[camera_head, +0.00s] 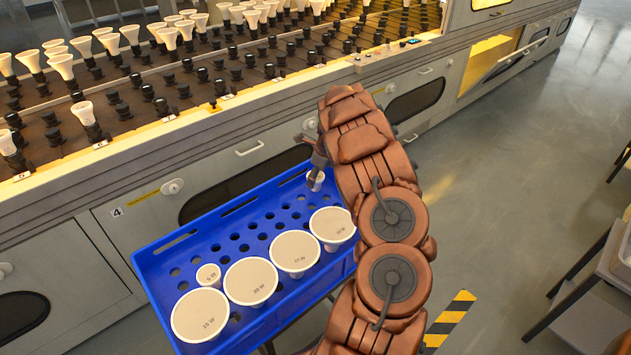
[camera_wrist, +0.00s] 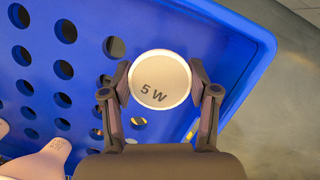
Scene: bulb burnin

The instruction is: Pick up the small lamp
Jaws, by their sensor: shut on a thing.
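My gripper (camera_wrist: 160,98) is shut on a small round white lamp (camera_wrist: 160,78) marked 5 W, with one finger on each side of its rim. In the head view the held lamp (camera_head: 315,181) shows at my gripper (camera_head: 318,160), over the far right part of the blue crate (camera_head: 163,287). I cannot tell whether it touches the crate floor. Another small lamp (camera_head: 208,273) stands at the crate's left side; its marking is hard to read. My arm hides part of the crate's right side.
Larger lamps stand in a row along the crate's near side: a 15 W lamp (camera_head: 200,316), a 20 W lamp (camera_head: 250,281) and others (camera_head: 295,251), (camera_head: 332,226). Behind is a long rack (camera_head: 215,140) with several lamps and black sockets. Open floor (camera_head: 500,190) lies right.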

